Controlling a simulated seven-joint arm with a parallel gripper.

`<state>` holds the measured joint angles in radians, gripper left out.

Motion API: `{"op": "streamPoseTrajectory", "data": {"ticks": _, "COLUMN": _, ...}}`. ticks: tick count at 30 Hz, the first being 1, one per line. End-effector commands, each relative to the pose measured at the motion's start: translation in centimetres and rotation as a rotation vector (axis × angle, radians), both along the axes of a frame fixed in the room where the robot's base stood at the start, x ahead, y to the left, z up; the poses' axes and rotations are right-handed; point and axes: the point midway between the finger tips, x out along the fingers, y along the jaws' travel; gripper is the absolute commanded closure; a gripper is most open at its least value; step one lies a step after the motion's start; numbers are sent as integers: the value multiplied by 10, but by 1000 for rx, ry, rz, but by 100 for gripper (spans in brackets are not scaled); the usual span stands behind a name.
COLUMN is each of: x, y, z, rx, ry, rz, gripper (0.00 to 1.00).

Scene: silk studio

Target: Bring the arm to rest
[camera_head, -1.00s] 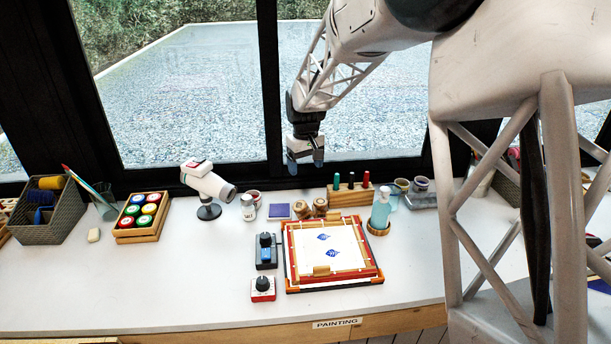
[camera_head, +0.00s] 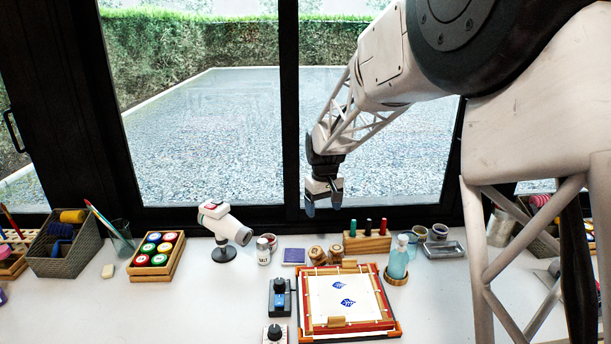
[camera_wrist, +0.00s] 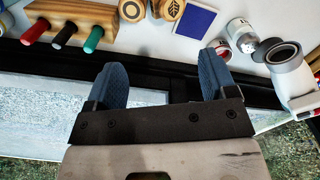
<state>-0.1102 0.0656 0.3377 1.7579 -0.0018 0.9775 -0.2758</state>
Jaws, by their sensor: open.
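My gripper (camera_head: 323,206) hangs in front of the window, above the back edge of the table, with its fingers pointing down. In the wrist view my gripper (camera_wrist: 168,82) shows two blue fingers spread apart with nothing between them. It touches nothing that I can see. My arm reaches in from the upper right in the head view.
Below stand wooden stamps (camera_head: 317,254), a wooden rack of colored handles (camera_head: 367,243), a blue pad (camera_head: 294,256), a white dryer-like device (camera_head: 226,224) and a pump bottle (camera_head: 398,260). A framed screen (camera_head: 365,318) lies in front. Window frame (camera_head: 290,120) is close behind.

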Motion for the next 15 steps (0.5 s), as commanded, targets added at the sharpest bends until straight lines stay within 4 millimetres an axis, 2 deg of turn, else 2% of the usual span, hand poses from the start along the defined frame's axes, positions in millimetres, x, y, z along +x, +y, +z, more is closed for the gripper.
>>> {"op": "streamPoseTrajectory", "data": {"ticks": 5, "x": -21, "y": -7, "z": 16, "rx": 1, "ry": -14, "rz": -19, "gripper": 22}}
{"op": "streamPoseTrajectory", "data": {"ticks": 8, "x": -39, "y": -13, "z": 28, "rx": 2, "ry": -24, "rz": -37, "gripper": 22}}
{"op": "streamPoseTrajectory", "data": {"ticks": 15, "x": -97, "y": -29, "z": 57, "rx": 5, "ry": -55, "rz": -92, "gripper": 22}}
